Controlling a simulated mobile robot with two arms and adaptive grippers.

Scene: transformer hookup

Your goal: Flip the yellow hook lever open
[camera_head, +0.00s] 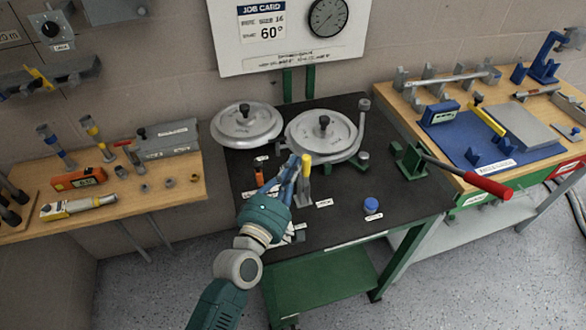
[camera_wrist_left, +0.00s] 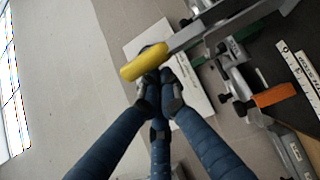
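The yellow hook lever (camera_head: 306,160) stands upright on the dark bench, in front of the right-hand round metal disc. Its yellow grip (camera_wrist_left: 145,63) crosses the upper middle of the left wrist view, with its grey metal arm running to the upper right. My left gripper (camera_head: 297,162) is just left of the lever's yellow top. Its blue fingers (camera_wrist_left: 160,84) are drawn together, their tips right at the yellow grip. They look shut beside the lever rather than around it; whether they touch it I cannot tell. My right gripper is in neither view.
Two round metal discs (camera_head: 246,122) with black knobs are at the bench's back. An orange part (camera_head: 259,173) is left of my gripper. A blue knob (camera_head: 371,205) and a red-handled lever (camera_head: 488,187) are to the right. The dark bench's front right (camera_head: 405,205) is mostly clear.

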